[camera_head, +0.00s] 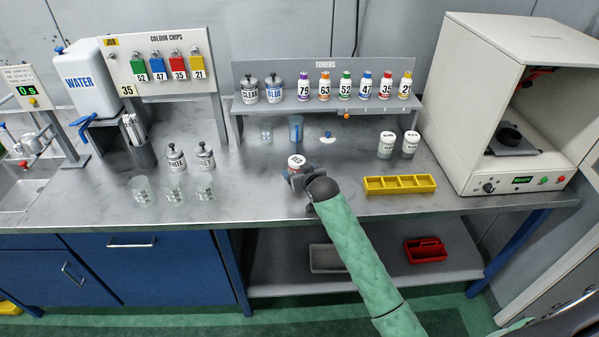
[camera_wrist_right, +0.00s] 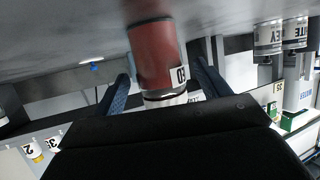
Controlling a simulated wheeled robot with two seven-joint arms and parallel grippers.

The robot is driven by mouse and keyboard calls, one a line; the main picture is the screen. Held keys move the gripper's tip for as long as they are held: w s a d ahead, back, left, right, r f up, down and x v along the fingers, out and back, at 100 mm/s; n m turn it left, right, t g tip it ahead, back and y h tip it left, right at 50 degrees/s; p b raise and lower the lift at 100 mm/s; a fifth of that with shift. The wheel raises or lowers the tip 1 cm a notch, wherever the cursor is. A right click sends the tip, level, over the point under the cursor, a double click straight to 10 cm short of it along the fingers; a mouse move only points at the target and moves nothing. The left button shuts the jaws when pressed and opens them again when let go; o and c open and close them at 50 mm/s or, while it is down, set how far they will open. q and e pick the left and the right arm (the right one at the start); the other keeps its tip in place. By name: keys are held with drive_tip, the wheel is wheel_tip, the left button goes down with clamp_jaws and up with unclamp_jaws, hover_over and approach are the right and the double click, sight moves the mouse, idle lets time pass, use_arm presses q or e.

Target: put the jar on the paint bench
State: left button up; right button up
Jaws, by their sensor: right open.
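The jar (camera_head: 296,161) has a white label, and its body shows red in the right wrist view (camera_wrist_right: 155,55). It stands on the grey metal top of the paint bench (camera_head: 255,190), in the middle, and looks upright. The right wrist view is upside down, and the jar's far end is blurred there. My right gripper (camera_head: 300,180) is at the near side of the jar. Its open fingers (camera_wrist_right: 160,88) stand on either side of the jar, with a gap showing at both sides. My left gripper is not in view.
A yellow divided tray (camera_head: 400,185) and two white-lidded jars (camera_head: 386,145) are to the right. A white cabinet (camera_head: 490,100) stands at the right end. Several clear beakers (camera_head: 173,188) stand to the left. A rack of toner bottles (camera_head: 325,85) is behind. Bench between beakers and gripper is clear.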

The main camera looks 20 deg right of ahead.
drive_tip(key=shift+s+r, duration=0.1)
drive_tip(key=shift+s, duration=0.05)
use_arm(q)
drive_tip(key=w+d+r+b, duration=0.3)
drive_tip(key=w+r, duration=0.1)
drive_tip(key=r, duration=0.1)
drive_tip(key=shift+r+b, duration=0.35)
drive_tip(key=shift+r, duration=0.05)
use_arm(e)
drive_tip(key=v, duration=1.1)
drive_tip(key=shift+s+r, duration=0.15)
drive_tip(key=shift+s, duration=0.15)
